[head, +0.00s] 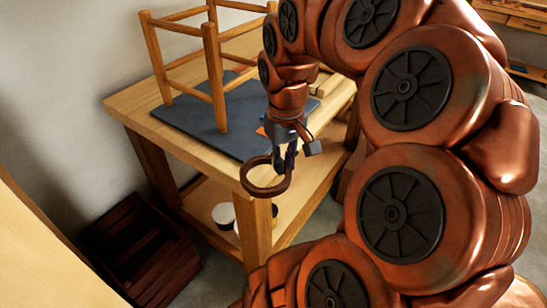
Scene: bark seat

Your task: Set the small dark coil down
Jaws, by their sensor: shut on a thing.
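The small dark coil (246,182) is a dark brown ring in the head view, near the front corner of the wooden workbench. My gripper (283,165) points down and is shut on the coil's upper right side. The coil appears in front of the bench edge and the front leg. Its height and any contact with the bench cannot be told from this view. The fingertips are small and partly overlap the coil.
The workbench (137,109) bears a dark blue mat (185,118) with a wooden stool frame (213,70) on it. Containers (223,214) stand on the lower shelf. A dark slatted crate (135,245) sits on the floor at lower left. My arm covers much of the right side.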

